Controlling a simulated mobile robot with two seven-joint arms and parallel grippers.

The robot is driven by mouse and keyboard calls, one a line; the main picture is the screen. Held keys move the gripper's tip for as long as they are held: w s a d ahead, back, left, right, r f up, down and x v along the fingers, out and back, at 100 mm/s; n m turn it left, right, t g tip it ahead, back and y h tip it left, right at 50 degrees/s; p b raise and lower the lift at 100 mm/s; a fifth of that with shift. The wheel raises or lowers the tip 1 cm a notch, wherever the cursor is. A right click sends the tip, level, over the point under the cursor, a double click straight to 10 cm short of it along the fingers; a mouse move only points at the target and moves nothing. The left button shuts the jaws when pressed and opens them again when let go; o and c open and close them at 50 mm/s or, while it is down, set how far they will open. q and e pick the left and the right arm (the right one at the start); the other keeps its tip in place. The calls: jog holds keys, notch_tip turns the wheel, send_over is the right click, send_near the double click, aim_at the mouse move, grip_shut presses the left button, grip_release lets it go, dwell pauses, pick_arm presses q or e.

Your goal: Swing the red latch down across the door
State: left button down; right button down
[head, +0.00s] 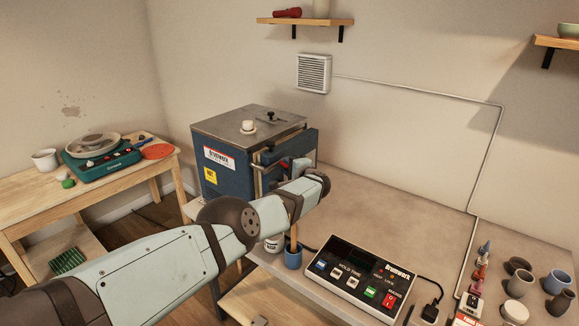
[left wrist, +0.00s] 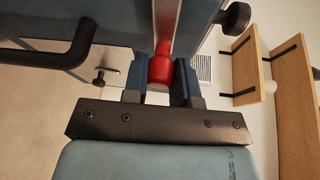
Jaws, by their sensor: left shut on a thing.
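The blue kiln (head: 224,172) with a grey metal top stands on the workbench. Its door side is turned partly away and largely hidden behind my left arm. The red latch (left wrist: 161,66) shows in the left wrist view as a red bar with a thicker round end. My left gripper (left wrist: 157,84) has its blue fingers on both sides of that end and is shut on it. In the head view my left gripper (head: 298,166) is at the kiln's door side, and only a small bit of red shows there. My right gripper is out of view.
A dark handle (left wrist: 75,50) and a black knob (left wrist: 235,17) are close by. A side table (head: 95,195) is at left. Shelves (head: 305,21) hang above.

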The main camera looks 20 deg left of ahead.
pick_arm(q)
jog(key=shift+a+f, duration=0.1)
dwell(0.7)
jog(key=c, duration=0.9)
grip_release()
jog(key=shift+a+f, duration=0.1)
